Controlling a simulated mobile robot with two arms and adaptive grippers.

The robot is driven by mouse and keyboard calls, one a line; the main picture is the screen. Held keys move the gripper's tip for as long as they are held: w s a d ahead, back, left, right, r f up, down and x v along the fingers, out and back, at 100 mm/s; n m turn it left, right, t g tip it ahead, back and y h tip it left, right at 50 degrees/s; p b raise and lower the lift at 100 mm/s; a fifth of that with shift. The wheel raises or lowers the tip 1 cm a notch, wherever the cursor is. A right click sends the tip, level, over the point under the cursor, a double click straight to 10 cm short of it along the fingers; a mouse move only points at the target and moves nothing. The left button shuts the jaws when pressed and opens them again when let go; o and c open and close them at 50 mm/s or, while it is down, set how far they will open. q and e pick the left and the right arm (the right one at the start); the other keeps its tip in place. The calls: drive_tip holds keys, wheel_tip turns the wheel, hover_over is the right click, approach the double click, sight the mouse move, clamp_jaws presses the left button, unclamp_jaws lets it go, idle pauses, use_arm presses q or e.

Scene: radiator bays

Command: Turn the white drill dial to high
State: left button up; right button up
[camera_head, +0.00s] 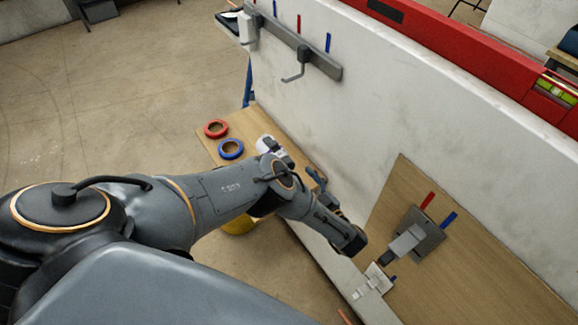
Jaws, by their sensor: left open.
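A small white object with grey parts (265,143) lies on the wooden shelf beside the white panel, just beyond my left arm. It may be the white drill, but the arm covers part of it. I cannot make out its dial or setting. My left gripper (318,181) is at the end of the arm from the left, close to the panel and just right of the white object. It is open and largely hidden behind my wrist. I see nothing held in it. My right gripper is out of view.
A red tape roll (216,129) and a blue tape roll (231,149) lie on the shelf. A grey rail with hooks (305,54) is on the panel. A grey lever fixture (428,236) with red and blue marks is on a wooden board. A red level (455,60) lies along the panel top.

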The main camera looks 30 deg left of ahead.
sight(289, 171)
use_arm(q)
drive_tip(key=x, duration=0.4)
drive_tip(key=shift+a, duration=0.25)
drive_tip(key=shift+w, duration=0.1)
drive_tip(key=c, duration=1.2)
